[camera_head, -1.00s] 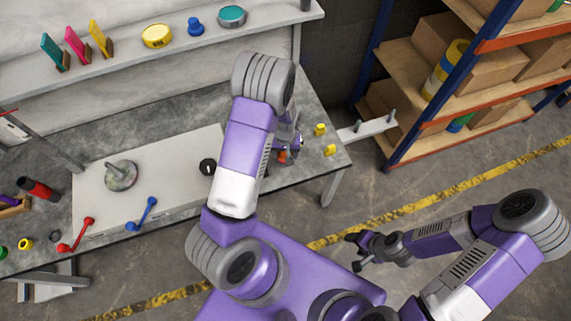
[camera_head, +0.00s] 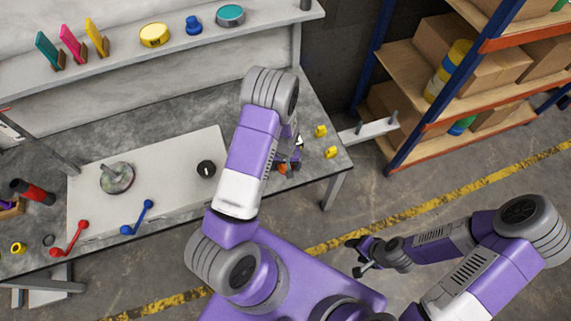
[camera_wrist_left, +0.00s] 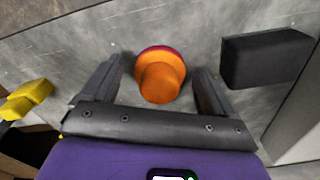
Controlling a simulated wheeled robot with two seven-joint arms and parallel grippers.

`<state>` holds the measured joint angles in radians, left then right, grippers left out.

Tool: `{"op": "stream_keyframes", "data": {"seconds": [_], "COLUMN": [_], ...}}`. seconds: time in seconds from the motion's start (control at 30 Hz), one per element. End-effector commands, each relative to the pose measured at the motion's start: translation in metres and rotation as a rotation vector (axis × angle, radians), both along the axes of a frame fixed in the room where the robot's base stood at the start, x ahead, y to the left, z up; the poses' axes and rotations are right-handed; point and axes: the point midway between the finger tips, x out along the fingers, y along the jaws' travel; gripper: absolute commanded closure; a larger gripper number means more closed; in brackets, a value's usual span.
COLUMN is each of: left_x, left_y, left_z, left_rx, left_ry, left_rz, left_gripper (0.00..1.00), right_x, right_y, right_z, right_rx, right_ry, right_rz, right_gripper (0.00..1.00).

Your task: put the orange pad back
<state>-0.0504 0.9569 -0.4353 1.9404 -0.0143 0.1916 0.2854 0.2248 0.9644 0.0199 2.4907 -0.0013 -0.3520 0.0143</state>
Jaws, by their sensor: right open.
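The orange pad (camera_head: 282,169) shows as a small orange spot near the right end of the workbench, partly hidden by my left arm. In the left wrist view it is a round orange piece (camera_wrist_left: 160,80) with a dark red-purple rim on the grey bench top. My left gripper (camera_wrist_left: 157,85) is open, with one finger on each side of the pad and visible gaps between. It also shows in the head view (camera_head: 295,160), mostly hidden behind its arm. My right gripper (camera_head: 361,257) is open and empty, off the bench above the floor.
A black block (camera_wrist_left: 265,58) lies right of the pad. Yellow pieces (camera_head: 320,131) (camera_head: 331,152) stand at the bench's right end. A white board (camera_head: 165,180) bears a round disc tool (camera_head: 117,178), a black knob (camera_head: 206,169) and red and blue levers. A wall shelf (camera_head: 180,45) runs behind.

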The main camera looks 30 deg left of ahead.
Motion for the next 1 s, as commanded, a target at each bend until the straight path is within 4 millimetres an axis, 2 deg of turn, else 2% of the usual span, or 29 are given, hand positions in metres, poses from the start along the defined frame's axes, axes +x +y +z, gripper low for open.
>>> {"op": "stream_keyframes", "data": {"seconds": [0.23, 0.33, 0.8, 1.0], "left_x": [0.0, 0.0, -0.002, -0.005], "left_y": [0.0, 0.0, -0.002, -0.003], "left_z": [0.002, 0.01, 0.102, 0.117], "left_rx": [0.0, 0.0, 0.0, -0.003], "left_ry": [0.0, 0.0, -0.002, 0.003], "left_rz": [0.0, -0.001, -0.001, -0.003], "left_gripper": [0.13, 0.13, 0.13, 0.13], "right_x": [0.0, 0.0, 0.0, 0.0], "right_y": [0.0, 0.0, 0.0, 0.0], "right_z": [0.001, 0.004, 0.038, 0.043], "right_rx": [0.0, 0.0, 0.0, 0.0], "right_ry": [0.0, 0.0, 0.0, 0.0], "right_rz": [0.0, 0.0, 0.0, 0.0], "right_gripper": [0.41, 0.41, 0.41, 0.41]}}
